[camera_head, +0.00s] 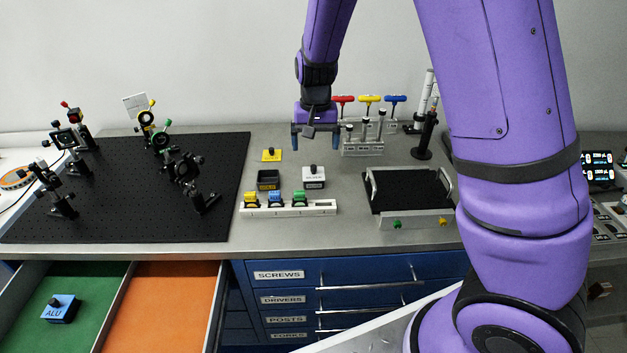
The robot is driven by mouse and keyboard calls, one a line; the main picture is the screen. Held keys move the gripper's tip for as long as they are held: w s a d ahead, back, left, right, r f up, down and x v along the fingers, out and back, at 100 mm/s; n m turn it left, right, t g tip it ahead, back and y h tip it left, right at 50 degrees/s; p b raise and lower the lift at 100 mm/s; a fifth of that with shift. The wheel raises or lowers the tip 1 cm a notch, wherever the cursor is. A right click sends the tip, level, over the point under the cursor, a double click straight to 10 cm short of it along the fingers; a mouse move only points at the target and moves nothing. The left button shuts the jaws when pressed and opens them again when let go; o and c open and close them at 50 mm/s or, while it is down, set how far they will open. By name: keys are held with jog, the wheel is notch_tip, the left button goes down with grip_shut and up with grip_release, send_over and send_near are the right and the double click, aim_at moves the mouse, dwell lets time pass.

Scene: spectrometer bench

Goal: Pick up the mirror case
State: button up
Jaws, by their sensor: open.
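Several small labelled cases with black knobs could be the mirror case. A blue case (61,308) marked ALU lies in the green section of the open drawer. A white case (314,181), whose label seems to read SILVER, stands on the bench. A yellow lid-like piece (271,156) with a black knob lies behind a black open-topped box (268,180). My gripper (316,146) points down above the back of the bench, behind the white case in the picture.
A white rack (290,209) holds yellow, blue and green pieces. A black tray (408,194) with handles is to the right. Optics mounts stand on the black breadboard (120,205). The drawer's orange section (160,300) is empty.

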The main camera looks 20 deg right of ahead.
aim_at(314, 172)
notch_tip(314, 172, down, 11)
jog(key=shift+w+a, duration=0.15)
dwell(0.5)
jog(key=c, duration=1)
